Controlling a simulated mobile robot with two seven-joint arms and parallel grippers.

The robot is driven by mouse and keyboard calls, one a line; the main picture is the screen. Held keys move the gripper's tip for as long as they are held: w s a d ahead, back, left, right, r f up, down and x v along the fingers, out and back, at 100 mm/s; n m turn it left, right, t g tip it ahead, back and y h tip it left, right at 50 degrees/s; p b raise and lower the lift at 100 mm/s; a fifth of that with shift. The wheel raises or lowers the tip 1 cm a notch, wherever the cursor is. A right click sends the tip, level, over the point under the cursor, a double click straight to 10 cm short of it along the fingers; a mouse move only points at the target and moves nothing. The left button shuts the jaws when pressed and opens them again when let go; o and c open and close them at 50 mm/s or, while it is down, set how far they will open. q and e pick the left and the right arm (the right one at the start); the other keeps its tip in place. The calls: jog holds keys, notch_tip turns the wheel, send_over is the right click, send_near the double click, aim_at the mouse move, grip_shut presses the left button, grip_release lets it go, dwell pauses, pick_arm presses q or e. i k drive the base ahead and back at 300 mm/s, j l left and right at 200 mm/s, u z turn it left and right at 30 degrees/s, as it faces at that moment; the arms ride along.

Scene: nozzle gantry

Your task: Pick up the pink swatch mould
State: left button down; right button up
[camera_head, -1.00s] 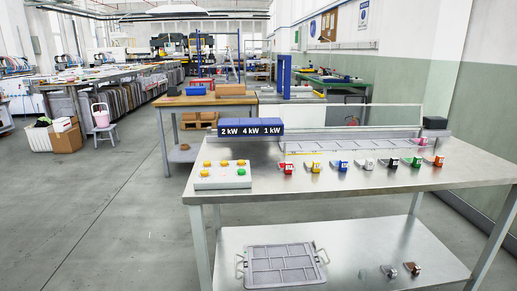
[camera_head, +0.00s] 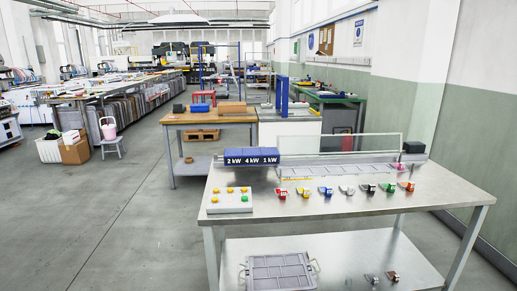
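The pink swatch mould (camera_head: 398,165) is small and sits at the back right of the metal table, at the right end of the grey rail (camera_head: 345,169), close to the black box. Its fine shape is too small to tell. Neither of my grippers is in view.
A row of small coloured pieces, from red (camera_head: 281,192) to orange (camera_head: 406,186), lies on the metal table (camera_head: 330,208). A button box (camera_head: 230,203) stands at left, a blue labelled block (camera_head: 252,156) behind. A grey tray (camera_head: 280,272) is on the lower shelf.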

aim_at(401, 166)
jog(key=i+j+u, duration=0.4)
jog(key=j, duration=0.15)
jog(key=i+j+u, duration=0.95)
jog(key=i+u, duration=0.2)
jog(key=i+z, duration=0.4)
jog(key=i, duration=0.2)
jog(key=i+j+z, duration=0.2)
jog(key=i+z, duration=0.2)
jog(key=i, duration=0.15)
jog(key=i+z, duration=0.5)
jog(key=i+j+z, duration=0.1)
jog(key=i+z, duration=0.4)
jog(key=i+j+z, duration=0.15)
jog(key=i+z, duration=0.2)
jog(key=z, duration=0.15)
jog(key=i+j+z, duration=0.3)
jog(key=z, duration=0.15)
jog(key=i+j+z, duration=0.2)
jog(key=z, duration=0.2)
jog(key=i+j+z, duration=0.2)
jog(key=j+z, duration=0.25)
jog(key=i+j+z, duration=0.15)
jog(key=z, duration=0.25)
jog(key=j+z, duration=0.45)
jog(key=i+j, duration=0.05)
